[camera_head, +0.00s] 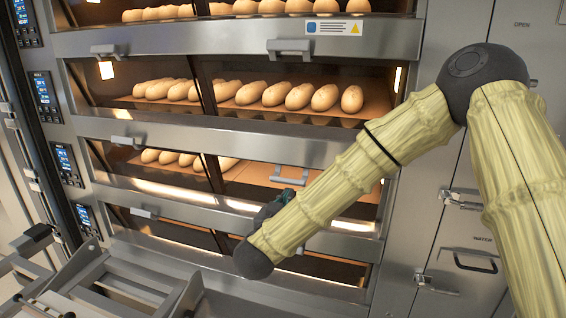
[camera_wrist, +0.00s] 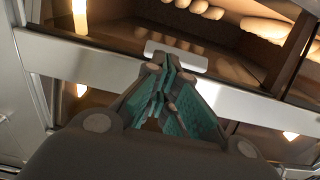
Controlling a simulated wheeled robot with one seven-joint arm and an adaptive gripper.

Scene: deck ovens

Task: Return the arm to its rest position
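My arm, in a pale yellow ribbed cover, crosses the right half of the head view. It runs down from a dark elbow joint to a dark wrist joint low in the middle. My gripper (camera_head: 286,196) is partly hidden behind the forearm, in front of the lower oven decks. In the wrist view my gripper (camera_wrist: 163,76) has its green-padded fingers drawn together at the tips, with nothing visible between them. A pale door handle (camera_wrist: 176,56) is just beyond the tips; I cannot tell whether they touch. It also shows in the head view as a deck handle (camera_head: 288,178).
Oven decks with loaves (camera_head: 275,95) fill the background. Control panels (camera_head: 45,92) line the left side. A metal frame (camera_head: 130,290) stands at the lower left, close to the ovens. Steel doors with latches (camera_head: 462,200) are at the right, behind my arm.

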